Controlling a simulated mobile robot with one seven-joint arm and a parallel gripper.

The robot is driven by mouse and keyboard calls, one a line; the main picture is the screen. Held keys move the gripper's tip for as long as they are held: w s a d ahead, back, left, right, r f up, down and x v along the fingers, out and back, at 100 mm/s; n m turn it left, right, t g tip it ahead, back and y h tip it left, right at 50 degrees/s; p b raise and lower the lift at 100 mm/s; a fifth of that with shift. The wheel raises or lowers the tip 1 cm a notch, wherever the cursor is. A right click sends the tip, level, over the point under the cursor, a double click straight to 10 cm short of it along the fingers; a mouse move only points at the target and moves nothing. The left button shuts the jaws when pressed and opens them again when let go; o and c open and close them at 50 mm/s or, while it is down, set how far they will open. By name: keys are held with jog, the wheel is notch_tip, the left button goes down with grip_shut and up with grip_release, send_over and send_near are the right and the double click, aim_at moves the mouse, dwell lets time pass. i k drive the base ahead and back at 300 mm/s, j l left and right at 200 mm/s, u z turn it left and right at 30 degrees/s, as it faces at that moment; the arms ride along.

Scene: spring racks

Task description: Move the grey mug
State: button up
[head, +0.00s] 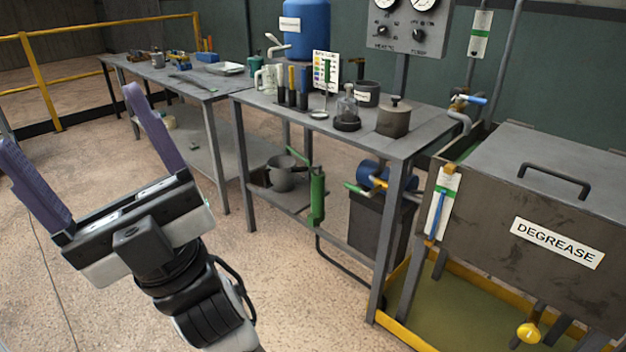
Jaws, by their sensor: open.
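My gripper (68,120) is in the left foreground, its two purple fingers spread wide with nothing between them. It is raised in front of the benches and apart from them. A small grey mug-like vessel (157,61) stands on the far bench at the back left. A dark grey cup with a white label (367,93) stands on the nearer bench, behind a glass bottle. I cannot tell for certain which of these is the grey mug.
The nearer bench (385,144) also holds a lidded grey canister (394,118) and a glass bottle (347,112). A grey pot (282,174) is on its lower shelf. A degrease tank (530,215) blocks the right. Yellow railing (38,82) is at left. Floor before the benches is clear.

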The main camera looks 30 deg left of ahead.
aim_at(280, 181)
jog(key=i+j+u, duration=0.2)
jog(key=i+j, duration=2.95)
jog(key=k+j, duration=0.05)
jog(key=j, duration=0.05)
